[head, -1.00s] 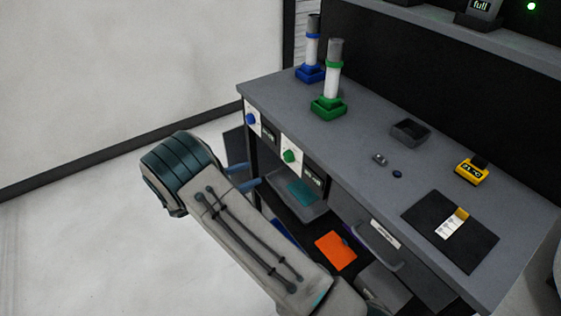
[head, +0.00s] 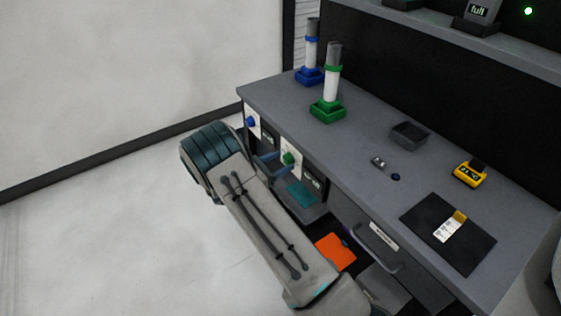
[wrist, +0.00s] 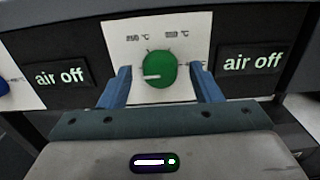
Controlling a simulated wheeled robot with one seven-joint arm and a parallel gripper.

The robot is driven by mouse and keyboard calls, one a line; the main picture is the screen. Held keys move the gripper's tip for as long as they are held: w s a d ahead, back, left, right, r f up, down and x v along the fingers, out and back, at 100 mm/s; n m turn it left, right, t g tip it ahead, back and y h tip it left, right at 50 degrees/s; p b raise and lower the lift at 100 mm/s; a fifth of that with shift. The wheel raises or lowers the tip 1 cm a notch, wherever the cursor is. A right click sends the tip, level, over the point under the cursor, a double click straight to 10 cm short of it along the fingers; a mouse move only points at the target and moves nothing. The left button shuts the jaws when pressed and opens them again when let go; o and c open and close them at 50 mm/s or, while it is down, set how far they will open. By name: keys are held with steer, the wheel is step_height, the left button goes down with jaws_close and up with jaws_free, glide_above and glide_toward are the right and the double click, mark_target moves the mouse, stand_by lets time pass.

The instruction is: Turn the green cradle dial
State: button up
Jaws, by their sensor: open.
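The green dial (wrist: 159,69) sits on a white panel (wrist: 118,40) on the bench front; its pale pointer mark points left in the wrist view. The dial also shows in the head view (head: 288,159). My gripper (wrist: 160,80) is open, with one blue finger to the left and one to the right of the dial in the wrist view. I cannot tell whether either finger touches it. The green cradle (head: 327,112) stands on the bench top above the dial and holds an upright white tube with a grey cap (head: 333,55).
A blue dial (head: 251,121) is left of the green one, near a blue cradle (head: 309,76). Displays reading "air off" (wrist: 60,75) flank the panel. A drawer handle (head: 378,250) and an orange sheet (head: 335,252) lie to the right and below.

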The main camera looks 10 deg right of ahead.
steer(key=shift+w+d, duration=0.1)
steer(key=shift+d, duration=0.2)
steer(key=c, duration=1)
